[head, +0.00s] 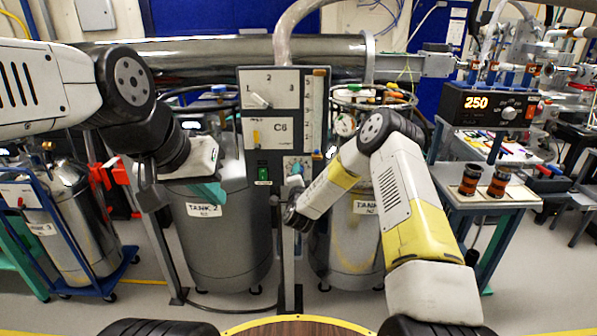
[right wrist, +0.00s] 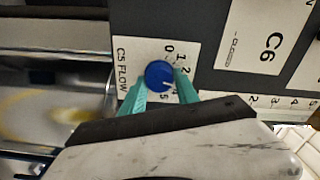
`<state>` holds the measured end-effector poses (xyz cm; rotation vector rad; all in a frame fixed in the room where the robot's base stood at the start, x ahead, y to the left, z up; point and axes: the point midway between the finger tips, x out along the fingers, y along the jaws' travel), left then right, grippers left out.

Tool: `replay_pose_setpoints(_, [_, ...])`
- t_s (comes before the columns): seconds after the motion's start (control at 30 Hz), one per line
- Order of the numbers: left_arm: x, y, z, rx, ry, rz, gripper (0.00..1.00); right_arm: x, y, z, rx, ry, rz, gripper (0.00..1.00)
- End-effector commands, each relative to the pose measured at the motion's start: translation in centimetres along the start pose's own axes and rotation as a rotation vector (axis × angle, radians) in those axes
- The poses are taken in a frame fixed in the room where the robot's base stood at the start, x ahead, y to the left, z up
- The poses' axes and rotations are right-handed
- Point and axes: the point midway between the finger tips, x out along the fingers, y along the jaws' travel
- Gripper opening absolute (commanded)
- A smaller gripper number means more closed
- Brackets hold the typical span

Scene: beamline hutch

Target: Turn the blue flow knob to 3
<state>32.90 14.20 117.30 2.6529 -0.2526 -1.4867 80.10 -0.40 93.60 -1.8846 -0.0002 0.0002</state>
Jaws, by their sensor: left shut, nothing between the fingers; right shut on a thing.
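The blue flow knob (right wrist: 159,74) is on a white plate (right wrist: 127,73) marked C5 FLOW, with a number scale around it. My right gripper (right wrist: 160,86) is shut on it, one teal finger on each side. A white line on the knob points down and slightly right, towards the 4 and 5 side. The 3 mark is not readable; a finger covers that part. In the head view the C5 plate (head: 290,161) is low on the grey panel, with my right wrist before it. My left gripper (head: 212,191) is shut and empty, in front of Tank 2.
The panel (head: 284,105) also carries a C6 plate (head: 268,134), an upper dial plate and a green switch (head: 263,174). Tank 2 (head: 228,235) and another grey tank (head: 340,245) stand behind my arms. A side table (head: 480,186) is at right.

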Motion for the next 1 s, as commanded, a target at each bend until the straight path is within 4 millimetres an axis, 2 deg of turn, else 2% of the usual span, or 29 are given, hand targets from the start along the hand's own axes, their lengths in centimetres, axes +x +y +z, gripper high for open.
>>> replay_pose_setpoints(0.63, [0.00, 0.00, 0.00, 0.000, 0.000, 0.000, 0.00, -0.01, 0.12, -0.07, 0.052, 0.001, 0.001, 0.00])
replay_pose_setpoints(0.67, [0.00, 0.00, 0.00, 0.000, 0.000, 0.000, 0.00, -0.01, 0.12, -0.07, 0.052, 0.001, 0.001, 0.39])
replay_pose_setpoints(0.77, [0.00, 0.00, 0.00, 0.000, 0.000, 0.000, 0.00, -0.01, 0.11, -0.06, 0.052, 0.001, 0.001, 0.58])
replay_pose_setpoints(1.0, [0.00, 0.00, 0.00, 0.000, 0.000, 0.000, 0.00, -0.01, 0.07, -0.03, 0.052, 0.001, 0.001, 0.59])
